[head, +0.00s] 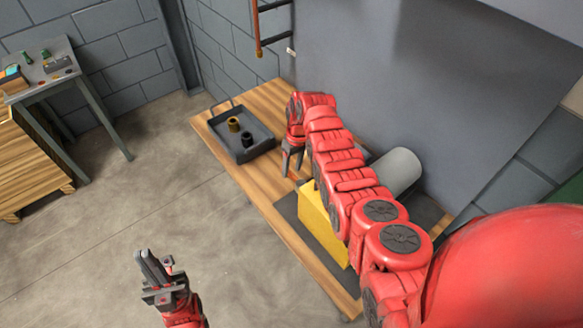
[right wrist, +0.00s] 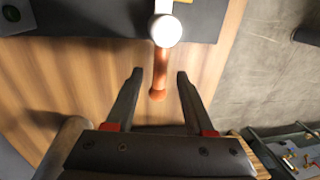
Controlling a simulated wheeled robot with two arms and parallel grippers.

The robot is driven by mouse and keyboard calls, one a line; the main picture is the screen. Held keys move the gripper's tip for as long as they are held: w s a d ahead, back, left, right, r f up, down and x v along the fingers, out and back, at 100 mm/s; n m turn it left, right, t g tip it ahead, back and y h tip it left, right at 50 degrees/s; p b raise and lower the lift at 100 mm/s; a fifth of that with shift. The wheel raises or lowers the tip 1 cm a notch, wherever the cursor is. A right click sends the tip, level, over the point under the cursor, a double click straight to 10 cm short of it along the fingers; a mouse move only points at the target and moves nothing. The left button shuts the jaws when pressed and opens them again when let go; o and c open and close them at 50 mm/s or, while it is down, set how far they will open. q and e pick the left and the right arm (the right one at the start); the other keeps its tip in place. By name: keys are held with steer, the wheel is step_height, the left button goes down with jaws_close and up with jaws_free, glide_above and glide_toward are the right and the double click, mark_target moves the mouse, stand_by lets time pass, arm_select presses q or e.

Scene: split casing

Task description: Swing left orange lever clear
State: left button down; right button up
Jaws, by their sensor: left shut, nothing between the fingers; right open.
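An orange lever (right wrist: 159,75) with a round white end piece (right wrist: 165,31) shows in the right wrist view, over the edge of a dark plate. My right gripper (right wrist: 160,75) is open, with one finger on each side of the lever and gaps on both sides. Whether the fingers are level with the lever in depth is unclear. In the head view my right gripper (head: 292,170) points down beside the yellow casing (head: 325,225), which my right arm partly covers. My left gripper (head: 153,268) is shut and empty, over the floor left of the table.
The wooden table (head: 275,205) bears a dark tray (head: 243,151) with a brass piece (head: 234,124) and a black piece (head: 247,139). A grey cylinder (head: 398,170) lies behind my right arm. A workbench (head: 35,78) stands far left. Open floor lies between.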

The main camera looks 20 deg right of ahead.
steer(key=shift+f, duration=0.65)
jaws_close()
stand_by(1.1)
